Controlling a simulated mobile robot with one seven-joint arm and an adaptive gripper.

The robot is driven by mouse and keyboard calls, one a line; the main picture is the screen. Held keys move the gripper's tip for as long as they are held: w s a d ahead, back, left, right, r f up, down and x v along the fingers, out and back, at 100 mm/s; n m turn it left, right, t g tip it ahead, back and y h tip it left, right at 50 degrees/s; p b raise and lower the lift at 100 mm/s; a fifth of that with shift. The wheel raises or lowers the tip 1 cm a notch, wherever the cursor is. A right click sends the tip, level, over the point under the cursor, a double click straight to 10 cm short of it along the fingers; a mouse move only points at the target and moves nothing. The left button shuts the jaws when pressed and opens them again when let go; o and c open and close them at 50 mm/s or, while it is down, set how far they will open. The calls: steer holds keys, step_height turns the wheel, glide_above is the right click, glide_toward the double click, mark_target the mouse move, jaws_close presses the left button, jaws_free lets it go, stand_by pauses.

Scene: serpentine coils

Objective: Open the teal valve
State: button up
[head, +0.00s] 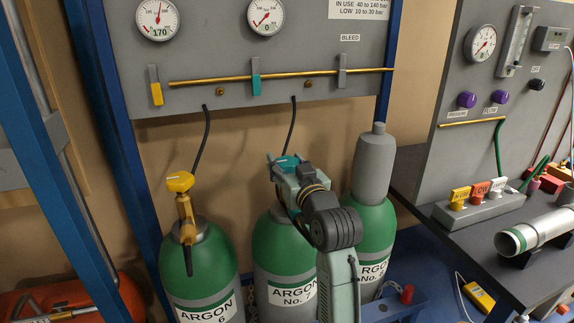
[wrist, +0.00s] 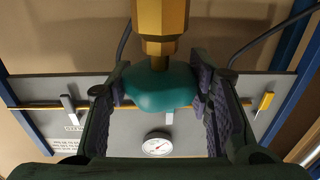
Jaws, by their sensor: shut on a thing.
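The teal valve is a rounded teal knob (wrist: 160,88) below a brass fitting (wrist: 161,22) in the wrist view. In the head view its teal top (head: 289,160) shows above the middle green cylinder (head: 287,262), labelled ARGON No. 7. My gripper (head: 280,168) is at this valve, its arm reaching up in front of the cylinder. In the wrist view the two ridged finger pads press on the knob from left and right, so my gripper (wrist: 158,90) is shut on it. Most of the valve's body is hidden in the head view.
A yellow-knobbed cylinder (head: 203,272) stands left, and a grey-capped one (head: 372,222) close on the right. Above, a grey panel (head: 225,58) holds gauges, a brass pipe and levers. A blue post (head: 115,130) stands left; a dark bench (head: 480,240) is right.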

steer(key=n+g+y+b, duration=0.1)
steer(key=n+y+b, duration=0.1)
steer(key=y, duration=0.1)
steer(key=shift+d+f+g, duration=0.1)
steer(key=shift+f+g, duration=0.05)
steer(key=shift+g, duration=0.25)
steer(key=n+g+y+b, duration=0.3)
steer(key=n+y, duration=0.1)
steer(key=shift+g+y, duration=0.3)
steer(key=n+g+y+b, duration=0.1)
steer(key=n+g+y, duration=0.1)
steer(key=n+g, duration=0.1)
steer(key=shift+g+y, duration=0.4)
steer(key=shift+g, duration=0.4)
steer(key=shift+n+g+y, duration=0.5)
steer(key=shift+n+g, duration=0.7)
steer(key=shift+g, duration=0.6)
steer(key=o, duration=1.2)
